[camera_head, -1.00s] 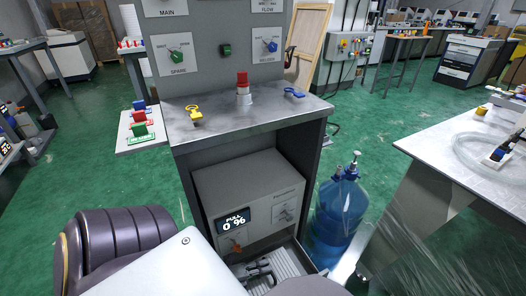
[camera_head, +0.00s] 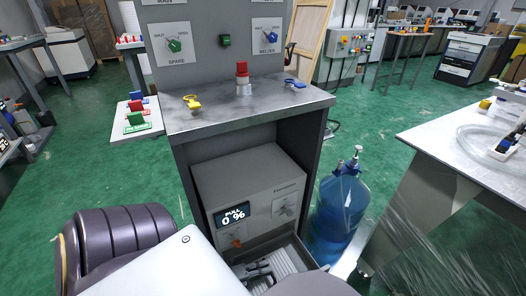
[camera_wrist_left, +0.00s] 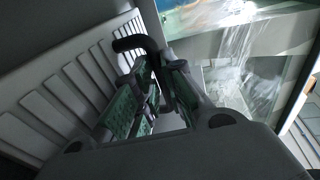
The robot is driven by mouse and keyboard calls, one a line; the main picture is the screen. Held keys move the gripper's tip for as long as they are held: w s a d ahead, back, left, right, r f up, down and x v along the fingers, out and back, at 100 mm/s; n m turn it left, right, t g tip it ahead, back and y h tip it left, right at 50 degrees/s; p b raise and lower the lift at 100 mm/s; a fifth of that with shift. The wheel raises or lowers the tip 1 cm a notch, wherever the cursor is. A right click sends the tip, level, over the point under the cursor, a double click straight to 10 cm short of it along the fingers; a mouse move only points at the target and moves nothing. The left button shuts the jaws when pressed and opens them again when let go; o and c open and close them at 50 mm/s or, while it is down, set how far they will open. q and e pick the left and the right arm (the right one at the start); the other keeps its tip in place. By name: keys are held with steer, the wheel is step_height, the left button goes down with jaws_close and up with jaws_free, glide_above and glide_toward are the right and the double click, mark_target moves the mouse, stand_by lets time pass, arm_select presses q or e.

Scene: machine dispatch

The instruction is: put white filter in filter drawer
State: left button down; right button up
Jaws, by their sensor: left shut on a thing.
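The machine's filter drawer (camera_head: 297,244) is open at the bottom of the grey unit. The white filter (camera_head: 286,262), pale and ribbed, lies in the drawer area, partly hidden by my arm; I cannot tell if it is fully seated. My left gripper (camera_head: 262,272) is low over the ribbed filter. In the left wrist view the white ribbed filter (camera_wrist_left: 65,100) fills the left side, and the green-padded fingers (camera_wrist_left: 155,90) are closed around a black curved handle (camera_wrist_left: 135,43) beside the ribs. My right gripper is out of view.
The grey unit (camera_head: 245,180) shows "PULL 0 %" on its display (camera_head: 232,215). A blue water bottle (camera_head: 338,208) stands close to its right. A table (camera_head: 440,140) with coiled hose is at the right.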

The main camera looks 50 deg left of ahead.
arm_select(q)
steer(key=shift+f, duration=0.2)
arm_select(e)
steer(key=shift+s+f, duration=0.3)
arm_select(q)
steer(key=c, duration=1.5)
jaws_free()
steer(key=shift+r, duration=0.1)
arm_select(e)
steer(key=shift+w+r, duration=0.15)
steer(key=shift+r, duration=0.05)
arm_select(q)
steer(key=shift+s, duration=0.1)
steer(key=shift+s+a+r, duration=0.1)
steer(key=shift+s+a, duration=0.05)
steer(key=shift+s, duration=0.2)
steer(key=p+v, duration=0.3)
steer(key=v, duration=0.7)
steer(key=shift+s+a+r, duration=0.1)
steer(key=shift+s, duration=0.15)
steer(key=shift+s+a, duration=0.1)
steer(key=shift+s, duration=0.1)
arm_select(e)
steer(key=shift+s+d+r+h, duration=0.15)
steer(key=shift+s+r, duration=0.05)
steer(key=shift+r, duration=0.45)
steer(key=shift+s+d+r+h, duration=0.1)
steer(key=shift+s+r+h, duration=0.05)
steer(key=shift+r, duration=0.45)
